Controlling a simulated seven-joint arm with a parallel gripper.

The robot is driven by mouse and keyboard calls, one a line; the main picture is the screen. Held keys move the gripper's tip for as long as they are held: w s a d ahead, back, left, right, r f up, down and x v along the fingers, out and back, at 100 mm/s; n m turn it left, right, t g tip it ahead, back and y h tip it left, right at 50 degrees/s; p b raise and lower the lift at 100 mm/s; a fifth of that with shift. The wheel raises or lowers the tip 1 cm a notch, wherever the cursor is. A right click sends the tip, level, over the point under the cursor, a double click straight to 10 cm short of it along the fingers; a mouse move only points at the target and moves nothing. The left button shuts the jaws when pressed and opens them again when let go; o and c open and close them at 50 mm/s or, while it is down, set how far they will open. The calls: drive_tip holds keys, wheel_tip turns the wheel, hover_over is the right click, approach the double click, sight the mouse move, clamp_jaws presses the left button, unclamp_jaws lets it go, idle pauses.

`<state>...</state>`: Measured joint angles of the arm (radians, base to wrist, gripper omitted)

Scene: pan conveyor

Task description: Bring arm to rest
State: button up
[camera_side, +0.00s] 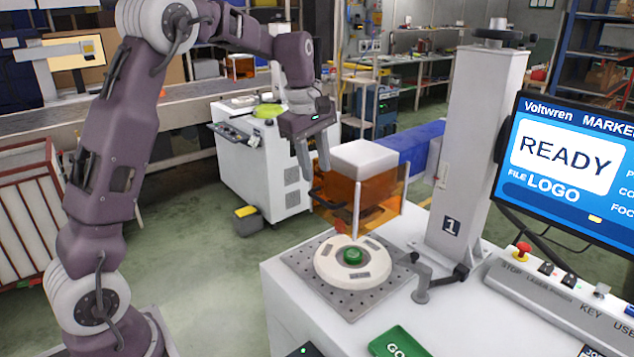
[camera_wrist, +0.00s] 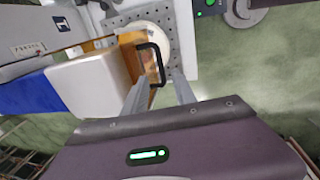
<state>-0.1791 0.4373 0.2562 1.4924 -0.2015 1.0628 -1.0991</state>
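My arm is raised, and my gripper (camera_side: 315,172) hangs in the air with its fingers pointing down. It is to the left of the marking machine's white head (camera_side: 365,155) and orange see-through guard (camera_side: 378,190). The two grey fingers stand apart with nothing between them in the side view. In the wrist view my gripper (camera_wrist: 161,80) also shows a gap between its fingers. The guard's black handle (camera_wrist: 152,62) appears just beyond the fingertips there; I cannot tell the exact distance.
A white round fixture (camera_side: 352,263) with a green centre sits on a perforated plate (camera_side: 302,258) below the guard. A white column (camera_side: 484,130) stands behind. A screen (camera_side: 570,160) reads READY. A white cabinet (camera_side: 250,160) stands at the back. Green floor lies between.

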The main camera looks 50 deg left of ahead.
drive_tip(key=s+d+r+m+t, duration=0.2)
drive_tip(key=s+d+r+m, duration=0.55)
drive_tip(key=s, duration=0.35)
drive_tip(key=s+d+f+m, duration=0.2)
drive_tip(key=s+m, duration=0.3)
drive_tip(key=s, duration=0.4)
drive_tip(key=s+d+f+m+t, duration=0.1)
drive_tip(key=s+d+m, duration=0.3)
drive_tip(key=s, duration=0.5)
drive_tip(key=shift+s+d+f+m+t, duration=0.3)
drive_tip(key=shift+d+f+m, duration=0.1)
drive_tip(key=shift+f+m, duration=0.4)
